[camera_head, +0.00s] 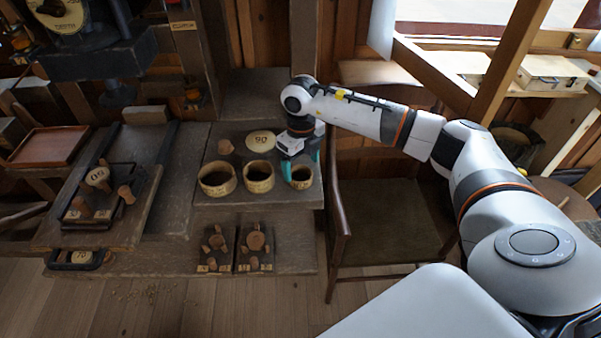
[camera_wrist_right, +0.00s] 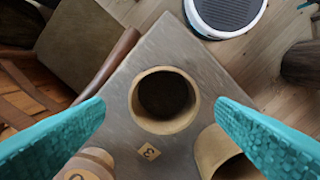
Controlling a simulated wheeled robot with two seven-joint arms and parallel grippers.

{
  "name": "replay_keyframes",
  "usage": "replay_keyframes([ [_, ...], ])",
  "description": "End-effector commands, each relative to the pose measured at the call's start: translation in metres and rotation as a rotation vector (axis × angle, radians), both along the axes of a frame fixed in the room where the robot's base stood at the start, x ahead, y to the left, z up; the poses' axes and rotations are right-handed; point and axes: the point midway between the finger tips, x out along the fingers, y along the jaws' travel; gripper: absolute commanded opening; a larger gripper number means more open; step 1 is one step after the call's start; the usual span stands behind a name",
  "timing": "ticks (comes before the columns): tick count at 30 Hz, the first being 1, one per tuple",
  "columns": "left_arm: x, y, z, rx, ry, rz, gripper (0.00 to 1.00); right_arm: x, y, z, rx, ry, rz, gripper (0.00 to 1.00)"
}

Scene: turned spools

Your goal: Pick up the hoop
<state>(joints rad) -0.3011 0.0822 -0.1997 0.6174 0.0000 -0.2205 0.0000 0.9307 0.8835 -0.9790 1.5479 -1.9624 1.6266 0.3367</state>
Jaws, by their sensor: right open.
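Three open wooden rings stand in a row on the grey bench. The right-hand and smallest one, a pale hoop (camera_head: 299,185), is under my right gripper (camera_head: 300,163). In the right wrist view the same hoop (camera_wrist_right: 165,127) stands upright and open between my teal fingers, with a small tag marked 3 beside it. My right gripper (camera_wrist_right: 160,102) is open, with one finger on each side of the hoop; I cannot tell whether they touch it. The middle ring (camera_head: 259,186) and the larger left ring (camera_head: 217,189) stand to its left. My left gripper is not in view.
A pale disc marked 50 (camera_head: 260,141) lies behind the rings. Two dark trays (camera_head: 239,264) with wooden pieces sit on the lower step. A wooden chair (camera_head: 385,222) stands close on the right. Another ring (camera_wrist_right: 209,150) is near my finger in the wrist view.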

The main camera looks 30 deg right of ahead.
Motion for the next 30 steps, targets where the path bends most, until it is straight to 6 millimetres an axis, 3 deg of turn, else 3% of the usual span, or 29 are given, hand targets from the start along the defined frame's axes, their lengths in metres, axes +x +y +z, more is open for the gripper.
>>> replay_keyframes([
  [1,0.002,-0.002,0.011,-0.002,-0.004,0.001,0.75,-0.003,0.002,-0.004,0.000,0.006,0.000,0.79],
  [6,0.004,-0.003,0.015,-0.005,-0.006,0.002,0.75,-0.003,0.003,-0.027,0.000,0.003,-0.001,0.79],
  [14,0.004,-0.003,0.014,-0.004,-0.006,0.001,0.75,-0.002,0.003,-0.032,0.000,0.000,0.000,0.79],
  [23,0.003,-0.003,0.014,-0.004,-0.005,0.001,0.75,-0.002,0.003,-0.032,0.001,0.000,0.000,0.33],
  [30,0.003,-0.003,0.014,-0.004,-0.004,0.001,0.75,-0.002,0.003,-0.031,0.001,0.000,0.000,0.32],
])
